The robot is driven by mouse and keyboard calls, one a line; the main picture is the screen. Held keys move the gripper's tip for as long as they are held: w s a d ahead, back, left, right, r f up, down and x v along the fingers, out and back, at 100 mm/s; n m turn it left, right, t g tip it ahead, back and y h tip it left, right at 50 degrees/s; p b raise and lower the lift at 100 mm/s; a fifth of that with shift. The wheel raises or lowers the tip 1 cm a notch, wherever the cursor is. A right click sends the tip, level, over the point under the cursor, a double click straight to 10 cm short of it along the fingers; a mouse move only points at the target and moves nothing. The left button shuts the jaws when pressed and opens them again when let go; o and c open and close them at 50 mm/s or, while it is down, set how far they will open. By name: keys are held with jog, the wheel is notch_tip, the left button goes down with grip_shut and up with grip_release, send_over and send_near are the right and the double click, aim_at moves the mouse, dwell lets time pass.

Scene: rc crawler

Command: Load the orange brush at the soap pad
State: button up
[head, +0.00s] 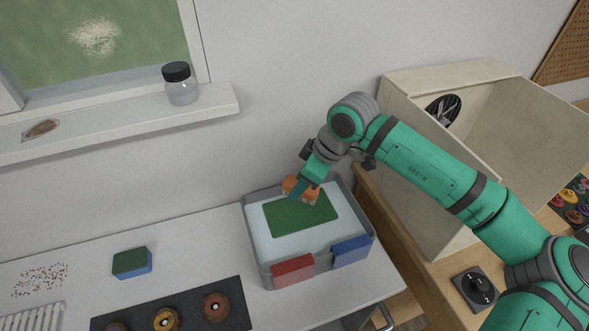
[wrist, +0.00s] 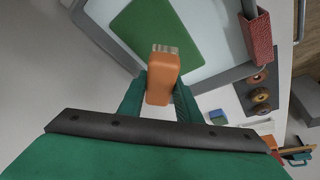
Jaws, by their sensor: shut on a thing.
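My gripper (wrist: 160,95) is shut on the orange brush (wrist: 163,75), which sits between the two green fingers. The brush's pale bristles (wrist: 165,48) point away from the fingers. In the head view the brush (head: 291,184) is over the far edge of the green soap pad (head: 305,213). The pad lies flat in a grey-rimmed basin with a pale floor (head: 262,240). The pad also shows in the wrist view (wrist: 160,28), beyond the bristles. I cannot tell whether the bristles touch it.
A red holder (head: 293,271) and a blue holder (head: 351,250) hang on the basin's front. A green-and-blue sponge (head: 132,262) and a dark tray of round brown pieces (head: 240,292) lie to the left. A beige open box (head: 400,120) stands to the right. A jar (head: 181,88) stands on the sill.

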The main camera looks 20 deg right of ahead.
aim_at(295, 208)
jog(key=shift+w+f, duration=0.25)
jog(key=shift+w, duration=0.05)
jog(key=shift+s+a+f, duration=0.1)
jog(key=shift+s+f, duration=0.05)
jog(key=shift+f, duration=2.6)
jog(key=shift+f, duration=0.6)
jog(key=shift+r, duration=3.6)
jog(key=shift+f, duration=0.15)
